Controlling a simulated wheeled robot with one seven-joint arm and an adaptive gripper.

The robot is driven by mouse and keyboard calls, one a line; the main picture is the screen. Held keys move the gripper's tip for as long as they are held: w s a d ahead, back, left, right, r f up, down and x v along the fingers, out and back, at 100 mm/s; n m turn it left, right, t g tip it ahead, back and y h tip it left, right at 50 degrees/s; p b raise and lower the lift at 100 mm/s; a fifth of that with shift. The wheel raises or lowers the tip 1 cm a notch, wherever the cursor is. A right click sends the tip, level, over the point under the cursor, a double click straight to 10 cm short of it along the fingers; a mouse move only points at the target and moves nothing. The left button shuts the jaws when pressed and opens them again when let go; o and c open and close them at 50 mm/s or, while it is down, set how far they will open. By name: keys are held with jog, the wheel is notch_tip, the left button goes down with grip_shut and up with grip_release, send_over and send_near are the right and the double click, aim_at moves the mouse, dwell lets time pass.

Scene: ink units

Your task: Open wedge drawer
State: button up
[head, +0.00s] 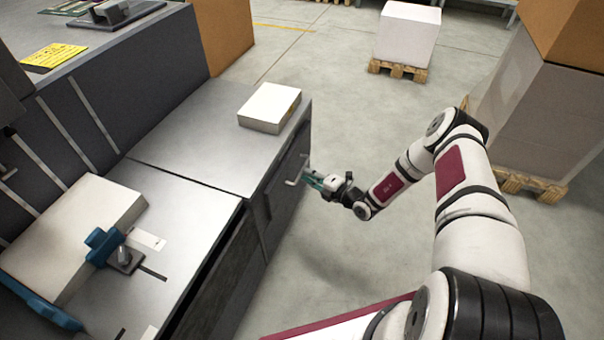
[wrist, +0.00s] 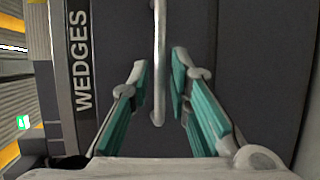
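The wedge drawer (wrist: 240,40) fills much of the wrist view as a dark grey front, with a "WEDGES" label (wrist: 81,60) on a dark strip to its left. Its metal bar handle (wrist: 160,60) runs down between my gripper's fingers. My gripper (wrist: 160,85) is open, with one teal-padded finger on each side of the handle and a gap on both sides. In the head view my gripper (head: 308,178) is at the cabinet's right face, by the handle (head: 296,172). The drawer front is seen at a steep angle there and looks flush.
A white stack (head: 270,107) lies on the grey cabinet top (head: 195,140). A larger stack (head: 75,225) and a blue clamp (head: 103,245) are on the nearer surface. Pallets with boxes (head: 408,35) stand farther off. The floor (head: 350,120) right of the cabinet is clear.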

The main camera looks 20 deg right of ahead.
jog(key=shift+b+x, duration=0.45)
jog(key=shift+x, duration=1.45)
jog(key=shift+c, duration=0.5)
grip_shut()
